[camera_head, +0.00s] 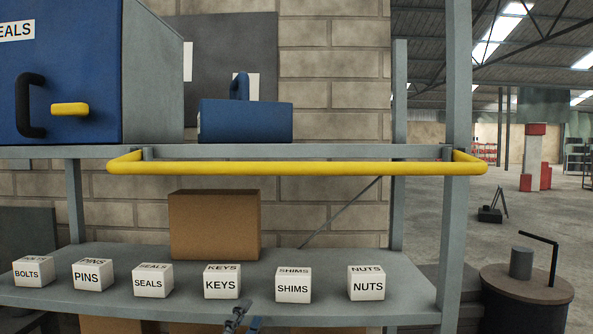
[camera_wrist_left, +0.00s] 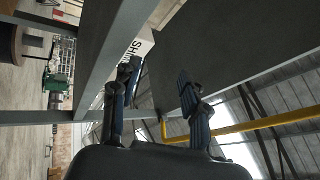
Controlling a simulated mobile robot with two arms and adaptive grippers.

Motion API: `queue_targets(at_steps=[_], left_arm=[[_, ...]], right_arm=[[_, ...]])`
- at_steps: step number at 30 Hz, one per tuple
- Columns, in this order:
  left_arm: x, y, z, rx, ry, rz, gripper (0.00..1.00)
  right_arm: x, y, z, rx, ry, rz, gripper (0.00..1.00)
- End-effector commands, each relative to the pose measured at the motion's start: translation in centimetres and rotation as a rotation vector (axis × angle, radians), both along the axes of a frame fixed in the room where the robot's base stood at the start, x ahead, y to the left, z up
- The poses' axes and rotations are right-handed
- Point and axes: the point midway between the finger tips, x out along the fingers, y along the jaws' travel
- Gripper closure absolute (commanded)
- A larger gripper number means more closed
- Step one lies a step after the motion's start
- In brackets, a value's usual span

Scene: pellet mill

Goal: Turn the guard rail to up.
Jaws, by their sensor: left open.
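The guard rail (camera_head: 297,168) is a yellow bar with bent ends, spanning the front of the upper shelf (camera_head: 300,151) at about the height of its edge. Its ends meet the shelf posts at left and right. My left gripper (camera_head: 243,322) shows at the bottom of the head view, in front of the lower shelf and well below the rail. In the left wrist view my gripper (camera_wrist_left: 156,95) has its fingers apart with nothing between them, and the yellow rail (camera_wrist_left: 250,127) lies beyond them to the right. My right gripper is not in view.
Several white labelled boxes, such as SHIMS (camera_head: 293,287), line the lower shelf (camera_head: 390,298), with a brown carton (camera_head: 214,225) behind. A blue cabinet (camera_head: 75,110) and a blue case (camera_head: 245,121) stand on the upper shelf. A dark drum (camera_head: 525,300) stands at right.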

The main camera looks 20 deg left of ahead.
Motion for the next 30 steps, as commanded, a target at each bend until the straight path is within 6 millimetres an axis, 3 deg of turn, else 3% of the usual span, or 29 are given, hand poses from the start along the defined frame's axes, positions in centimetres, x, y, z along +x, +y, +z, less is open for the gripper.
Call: queue_targets(at_steps=[1,6,9,12,19,23,30], left_arm=[[0.4,0.2,2.8,0.079,-0.093,-0.002,0.55],[-0.7,-0.5,11.9,0.377,-0.438,0.003,0.55],[-2.4,-1.0,16.6,0.563,-0.655,0.02,0.55],[-4.2,-1.5,19.7,0.722,-0.84,0.037,0.55],[-6.5,-2.0,22.3,0.889,-1.041,0.057,0.55],[-6.4,-2.8,23.3,0.895,-1.051,0.055,0.55],[-5.6,-6.0,26.9,0.891,-1.05,0.054,0.55]], right_arm=[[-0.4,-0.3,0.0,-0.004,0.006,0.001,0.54],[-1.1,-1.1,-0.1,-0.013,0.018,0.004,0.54],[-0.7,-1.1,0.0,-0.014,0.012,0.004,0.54],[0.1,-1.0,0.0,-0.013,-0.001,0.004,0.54],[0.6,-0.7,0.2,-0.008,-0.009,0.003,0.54],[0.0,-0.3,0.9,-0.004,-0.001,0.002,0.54],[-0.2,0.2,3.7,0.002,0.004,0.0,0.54]])
